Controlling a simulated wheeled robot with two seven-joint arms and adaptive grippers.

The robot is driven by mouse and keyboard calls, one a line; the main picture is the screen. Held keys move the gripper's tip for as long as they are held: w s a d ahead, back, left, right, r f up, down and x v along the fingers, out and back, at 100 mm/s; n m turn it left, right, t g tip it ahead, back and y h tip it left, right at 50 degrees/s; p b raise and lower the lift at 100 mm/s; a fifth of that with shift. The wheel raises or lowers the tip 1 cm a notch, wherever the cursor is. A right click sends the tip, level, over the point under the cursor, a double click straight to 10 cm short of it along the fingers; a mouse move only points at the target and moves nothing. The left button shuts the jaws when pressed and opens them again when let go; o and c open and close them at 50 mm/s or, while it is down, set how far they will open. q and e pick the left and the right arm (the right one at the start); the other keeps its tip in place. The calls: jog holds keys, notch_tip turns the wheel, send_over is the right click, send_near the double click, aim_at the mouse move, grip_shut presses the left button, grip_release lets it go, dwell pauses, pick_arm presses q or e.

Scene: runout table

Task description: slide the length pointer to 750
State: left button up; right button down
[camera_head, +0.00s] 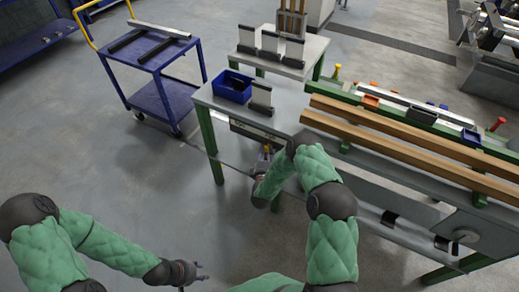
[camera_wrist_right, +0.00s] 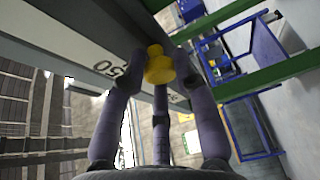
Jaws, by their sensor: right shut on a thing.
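The length pointer's yellow knob (camera_wrist_right: 158,66) is between the fingers of my right gripper (camera_wrist_right: 160,75) in the right wrist view, and the gripper is shut on it. In the head view my right gripper (camera_head: 264,160) is at the front edge of the table, largely hidden by my arm. The pale scale strip (camera_head: 258,132) runs along that edge. In the wrist view the scale (camera_wrist_right: 75,45) shows a printed "50" beside the finger; any other digit there is hidden. My left gripper (camera_head: 196,272) hangs empty over the floor with its fingers apart.
The grey table (camera_head: 210,96) carries a blue bin (camera_head: 232,86) and an upright metal block (camera_head: 261,97). Long wooden rails (camera_head: 400,150) lie to the right. A blue cart (camera_head: 165,95) stands at the left. The floor before the table's left end is clear.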

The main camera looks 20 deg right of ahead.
jog(key=c, duration=0.9)
grip_release()
jog(key=shift+c, duration=0.2)
jog(key=v, duration=1.2)
jog(key=shift+a, duration=0.1)
